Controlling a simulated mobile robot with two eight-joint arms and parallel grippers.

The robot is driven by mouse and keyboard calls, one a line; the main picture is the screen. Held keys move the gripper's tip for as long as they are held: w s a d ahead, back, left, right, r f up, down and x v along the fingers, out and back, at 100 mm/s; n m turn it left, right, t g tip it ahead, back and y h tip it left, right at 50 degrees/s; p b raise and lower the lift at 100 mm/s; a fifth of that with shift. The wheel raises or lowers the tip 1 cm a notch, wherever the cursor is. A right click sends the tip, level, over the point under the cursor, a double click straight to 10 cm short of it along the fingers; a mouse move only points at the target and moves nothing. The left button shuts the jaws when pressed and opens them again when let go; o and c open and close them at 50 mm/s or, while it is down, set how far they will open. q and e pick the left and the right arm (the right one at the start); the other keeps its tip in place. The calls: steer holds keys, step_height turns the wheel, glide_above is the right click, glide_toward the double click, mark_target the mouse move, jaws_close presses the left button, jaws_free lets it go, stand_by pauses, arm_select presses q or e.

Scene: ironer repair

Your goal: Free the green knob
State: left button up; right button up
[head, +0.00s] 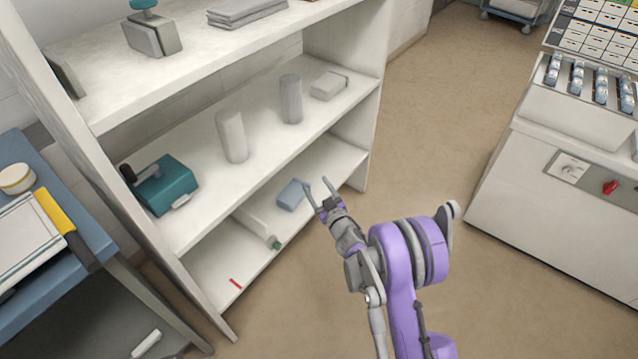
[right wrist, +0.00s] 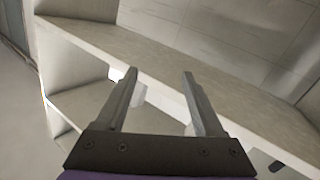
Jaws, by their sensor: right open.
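A small green knob-like end (head: 276,243) shows on the tip of a long pale item (head: 256,227) lying on the bottom shelf. I cannot tell how it is held there. My right gripper (head: 319,186) is open and empty, near the front edge of the shelving and a blue block, up and right of the green end. In the right wrist view its two fingers (right wrist: 159,74) are spread toward shelf boards, with a pale object partly hidden behind them. No green shows in that view. My left gripper is not in view.
The white shelving (head: 205,235) holds a teal device (head: 162,187), two grey cylinders, a blue block (head: 292,194) and a red strip (head: 235,283). A blue table (head: 60,290) stands left. A white cabinet (head: 560,205) stands right. Floor between is clear.

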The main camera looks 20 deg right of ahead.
steer(key=shift+d+r, duration=0.15)
steer(key=shift+r, duration=0.5)
